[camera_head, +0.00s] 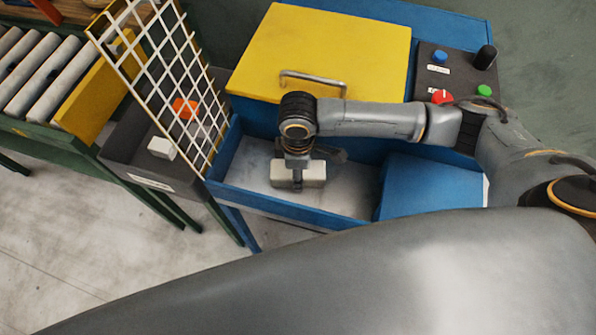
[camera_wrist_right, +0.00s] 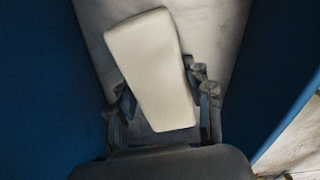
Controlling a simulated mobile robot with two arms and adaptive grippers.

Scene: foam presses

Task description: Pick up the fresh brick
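A pale off-white brick (camera_head: 313,174) lies in the blue-walled tray (camera_head: 350,222) below the yellow lid. My right gripper (camera_head: 294,182) points down over the middle of this brick and hides part of it. In the right wrist view the brick (camera_wrist_right: 152,70) sits between the two dark fingers of the right gripper (camera_wrist_right: 163,103), one along each long side. The fingers are very close to its sides, but I cannot tell whether they press on it. My left gripper is not in view.
A yellow lid (camera_head: 320,50) with a metal handle stands behind the tray. A white mesh guard (camera_head: 160,85) rises at its left. Beyond it, a dark table (camera_head: 128,150) holds a small white block (camera_head: 161,148) and an orange object (camera_head: 185,108). A button panel (camera_head: 455,75) is at right.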

